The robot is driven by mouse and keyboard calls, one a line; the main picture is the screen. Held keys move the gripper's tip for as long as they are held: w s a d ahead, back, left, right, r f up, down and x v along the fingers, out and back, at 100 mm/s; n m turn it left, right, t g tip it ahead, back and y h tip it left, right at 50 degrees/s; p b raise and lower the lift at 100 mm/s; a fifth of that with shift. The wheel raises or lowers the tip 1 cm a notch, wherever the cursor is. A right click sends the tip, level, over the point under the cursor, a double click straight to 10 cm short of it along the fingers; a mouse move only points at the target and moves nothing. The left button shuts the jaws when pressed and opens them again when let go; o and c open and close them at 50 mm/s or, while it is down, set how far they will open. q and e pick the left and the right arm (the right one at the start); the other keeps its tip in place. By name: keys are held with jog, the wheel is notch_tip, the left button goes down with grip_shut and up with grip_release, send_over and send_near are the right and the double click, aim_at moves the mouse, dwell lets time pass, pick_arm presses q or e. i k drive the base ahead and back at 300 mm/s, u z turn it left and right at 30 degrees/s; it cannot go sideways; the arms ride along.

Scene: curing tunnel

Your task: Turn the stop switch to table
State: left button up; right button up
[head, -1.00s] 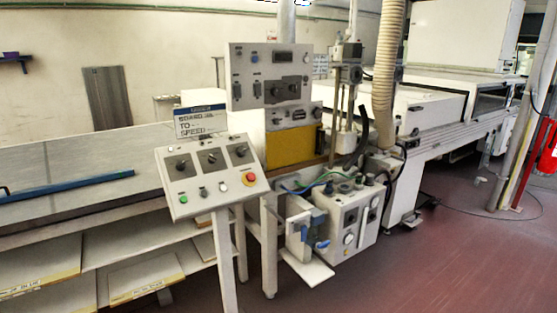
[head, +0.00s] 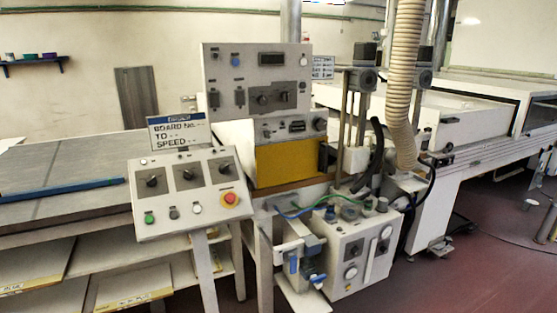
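A slanted control panel (head: 160,212) stands on a post left of centre in the head view. Three black rotary switches sit in a row on it: a left one (head: 152,181), a middle one (head: 187,174) and a right one (head: 225,167). Their labels are too small to read, so I cannot tell which is the stop switch or where each points. Neither gripper is in view.
A long table (head: 60,165) with a blue bar (head: 60,189) lies left, with shelves below. A pump unit (head: 350,255) stands right. Red floor (head: 450,285) is open at lower right.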

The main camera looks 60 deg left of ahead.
aim_at(224, 168)
jog(key=u, duration=0.1)
jog(key=i, duration=1.3)
jog(key=u, duration=0.9)
jog(key=i, duration=0.75)
jog(key=u, duration=0.9)
